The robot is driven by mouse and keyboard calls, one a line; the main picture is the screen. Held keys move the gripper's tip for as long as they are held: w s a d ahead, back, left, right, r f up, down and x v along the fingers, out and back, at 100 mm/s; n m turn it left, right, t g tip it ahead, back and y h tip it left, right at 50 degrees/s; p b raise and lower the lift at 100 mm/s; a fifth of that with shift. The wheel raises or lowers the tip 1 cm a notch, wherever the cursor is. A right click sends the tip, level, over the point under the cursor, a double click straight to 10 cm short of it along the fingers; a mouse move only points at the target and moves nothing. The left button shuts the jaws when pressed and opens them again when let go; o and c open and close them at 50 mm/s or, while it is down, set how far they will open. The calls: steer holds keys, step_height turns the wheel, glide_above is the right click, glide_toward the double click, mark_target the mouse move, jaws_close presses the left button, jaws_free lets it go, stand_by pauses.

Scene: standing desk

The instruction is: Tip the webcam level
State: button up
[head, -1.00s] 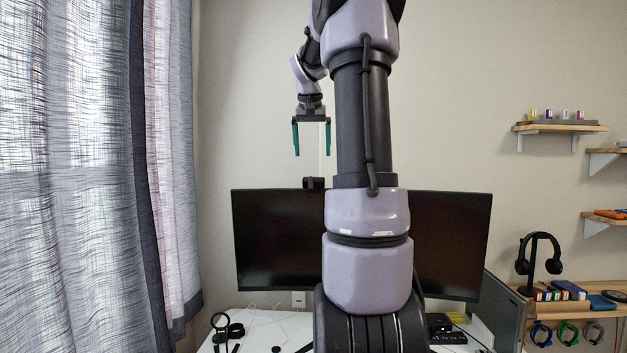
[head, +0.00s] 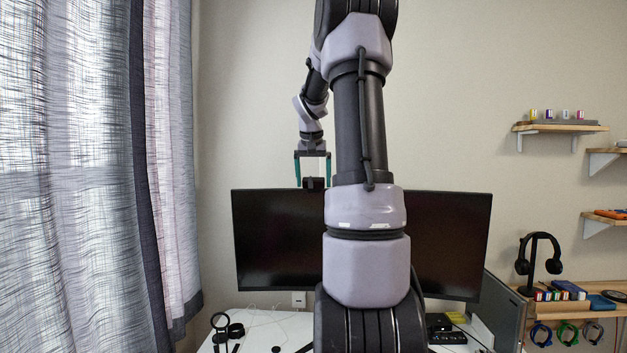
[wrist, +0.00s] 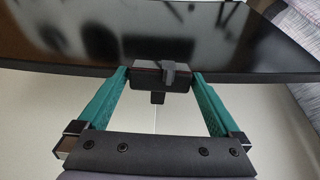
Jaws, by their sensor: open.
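The webcam (head: 314,183) is a small black block on the top edge of the wide dark monitor (head: 275,240). In the wrist view the webcam (wrist: 150,76) sits between the far ends of my two green fingers, with a gap on each side. A small clip-like part sticks up on it and a stub hangs below. My gripper (head: 313,184) is open, pointing down, with its fingertips on either side of the webcam at the monitor's top edge. It also shows in the wrist view (wrist: 158,76). The webcam's tilt is too small to judge in the head view.
My arm hides the middle of the monitor. A white desk (head: 260,325) is below, with cables and a black stand (head: 222,328) at left. A curtain (head: 90,180) hangs at left. Shelves (head: 560,127) and headphones (head: 538,258) are at right. The wall above the monitor is clear.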

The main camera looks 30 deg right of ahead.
mark_target(313, 178)
steer(key=c, duration=1.1)
steer(key=shift+w+d+r+g+y, duration=0.1)
steer(key=shift+w+d+g+y, duration=0.1)
steer(key=shift+g+y, duration=0.45)
steer(key=shift+w+d+g+y, duration=0.1)
steer(key=shift+w+g+y, duration=0.1)
steer(key=shift+g+y, duration=0.45)
steer(key=o, duration=1.1)
step_height(313, 178, up, 11)
steer(key=shift+s+a, duration=0.25)
steer(key=shift+s, duration=0.05)
steer(key=shift+a, duration=0.1)
